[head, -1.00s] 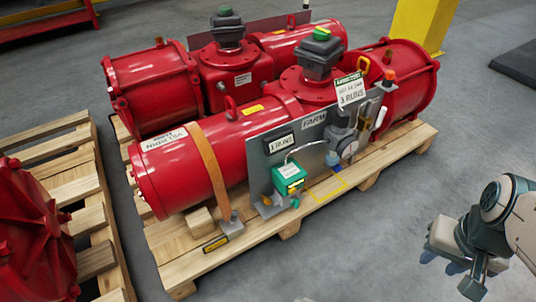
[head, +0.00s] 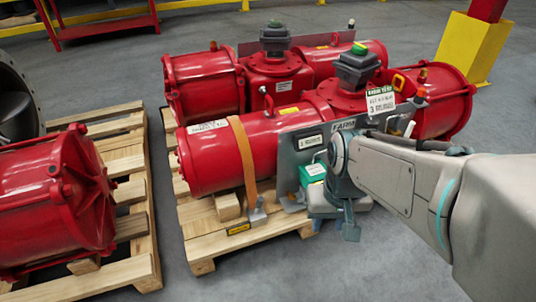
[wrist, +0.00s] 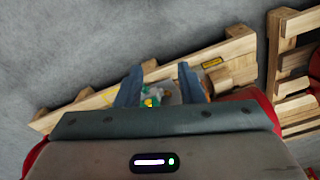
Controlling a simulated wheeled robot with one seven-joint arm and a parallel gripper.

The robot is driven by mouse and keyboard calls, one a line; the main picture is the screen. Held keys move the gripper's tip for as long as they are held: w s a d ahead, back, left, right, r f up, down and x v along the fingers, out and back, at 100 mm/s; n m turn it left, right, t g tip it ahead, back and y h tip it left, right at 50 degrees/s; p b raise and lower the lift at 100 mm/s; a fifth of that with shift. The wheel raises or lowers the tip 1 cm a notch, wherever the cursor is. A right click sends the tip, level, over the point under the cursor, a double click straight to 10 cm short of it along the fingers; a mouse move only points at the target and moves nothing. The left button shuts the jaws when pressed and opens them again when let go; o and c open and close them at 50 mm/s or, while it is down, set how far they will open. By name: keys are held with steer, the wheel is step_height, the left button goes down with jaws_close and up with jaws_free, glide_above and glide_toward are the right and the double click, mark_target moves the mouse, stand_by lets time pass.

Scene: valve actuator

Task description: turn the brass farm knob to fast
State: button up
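The grey panel with the FARM label (head: 343,125) stands on the side of the front red actuator (head: 232,155). A green box (head: 312,174) is fixed to the panel's lower part, partly behind my gripper. My gripper (head: 335,228) is in front of the panel, its fingers pointing down near the green box. In the wrist view the two fingers (wrist: 160,70) are apart, with nothing seen held between them. A small green and yellow patch (wrist: 150,98) shows beyond and between them. I cannot make out the brass farm knob surely in either view.
The actuators rest on a wooden pallet (head: 225,243). A second red actuator stands behind. Another pallet (head: 138,215) with a red housing (head: 60,195) is at the left. A hanging tag (head: 380,100) is above my arm. Grey floor in front is clear.

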mark_target(294, 198)
steer(key=w+a+f+m+y+p, duration=0.2)
steer(key=w+f+m+y+p, duration=0.1)
steer(key=w+f+m+y, duration=0.55)
steer(key=w+a+f+m+y+p, duration=0.3)
steer(key=w+f+m+y, duration=0.3)
steer(key=w+f+m, duration=0.5)
steer(key=w+d+f+m+t+h+p, duration=0.2)
steer(key=d+f+m+t+h, duration=0.25)
steer(key=f+m+t, duration=0.8)
steer(key=w+d+f+m+t+h+p, duration=0.15)
steer(key=d+f+m+t+h, duration=0.4)
steer(key=m, duration=1.35)
steer(key=shift+g+h, duration=0.35)
steer(key=shift+g, duration=0.35)
steer(key=x, duration=0.4)
steer(key=a+f+b+x, duration=0.1)
steer(key=x, duration=0.4)
steer(key=a+b+x, duration=0.1)
steer(key=x, duration=0.3)
steer(key=shift+f, duration=0.25)
steer(key=shift+w+b, duration=0.1)
steer(key=shift+b, duration=0.2)
jaws_close()
